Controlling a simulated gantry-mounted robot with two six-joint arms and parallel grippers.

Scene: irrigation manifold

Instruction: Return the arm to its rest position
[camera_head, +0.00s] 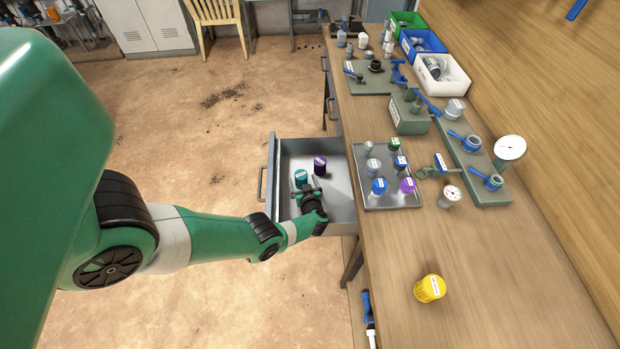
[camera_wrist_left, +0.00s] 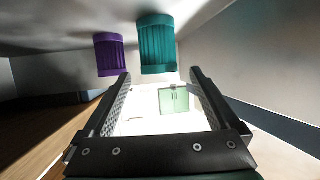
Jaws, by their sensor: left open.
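My left arm (camera_head: 225,238) is green and comes in from the left in the head view, reaching over the open drawer. My left gripper (camera_head: 306,188) is over the drawer's inside, beside a teal cap (camera_head: 301,178). In the left wrist view the gripper (camera_wrist_left: 160,80) is open, with nothing between its fingers. The teal cap (camera_wrist_left: 157,45) and a purple cap (camera_wrist_left: 109,54) show just beyond its fingertips. The purple cap (camera_head: 320,165) stands in the drawer behind the teal one. My right gripper is in neither view.
The drawer (camera_head: 342,215) is pulled out from the workbench (camera_head: 480,290). A metal tray (camera_head: 400,204) with several capped parts lies on the bench next to it. A yellow cap (camera_head: 430,288) stands nearer. Bins (camera_head: 443,88) are at the back. The floor left of the drawer is clear.

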